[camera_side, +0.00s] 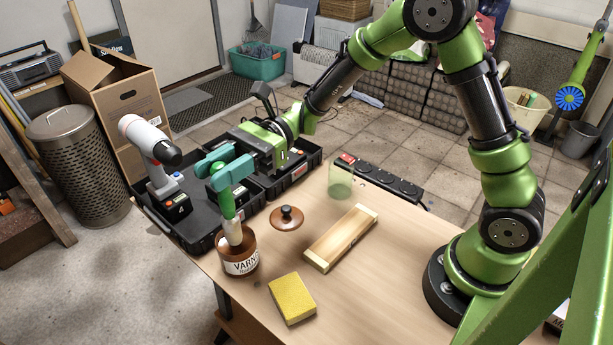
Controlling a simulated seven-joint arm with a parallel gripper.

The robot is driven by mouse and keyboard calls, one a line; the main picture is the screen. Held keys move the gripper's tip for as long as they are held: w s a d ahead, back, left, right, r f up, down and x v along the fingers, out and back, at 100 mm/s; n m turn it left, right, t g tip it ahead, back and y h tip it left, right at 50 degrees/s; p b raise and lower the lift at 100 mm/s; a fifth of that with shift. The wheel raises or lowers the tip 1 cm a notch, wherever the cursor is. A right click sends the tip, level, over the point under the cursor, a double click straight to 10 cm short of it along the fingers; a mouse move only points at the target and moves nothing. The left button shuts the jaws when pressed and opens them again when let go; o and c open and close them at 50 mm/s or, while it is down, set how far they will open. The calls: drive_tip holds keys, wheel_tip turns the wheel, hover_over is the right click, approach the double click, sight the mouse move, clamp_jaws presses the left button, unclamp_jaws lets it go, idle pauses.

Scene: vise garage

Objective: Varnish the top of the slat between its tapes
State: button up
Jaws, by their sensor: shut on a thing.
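The wooden slat (340,238) lies flat on the table, slanting from lower left to upper right. A pale band crosses each end, which looks like tape. The brown varnish jar (240,264) stands open near the table's left edge, left of the slat. My gripper (222,168), with teal fingers, is above the jar and shut on the green handle of the brush (227,205). The brush is close to upright, with its pale lower part at the jar's mouth. Its tip is hidden inside the jar, so I cannot tell how deep it is.
A brown lid with a knob (287,218) lies between jar and slat. A yellow sponge (293,298) lies in front. A greenish clear cup (340,181) and a black power strip (380,182) are behind. An open black case with a drill (152,158) is at left.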

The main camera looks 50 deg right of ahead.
drive_tip(key=shift+f, duration=0.6)
idle(1.0)
drive_tip(key=shift+r, duration=3.65)
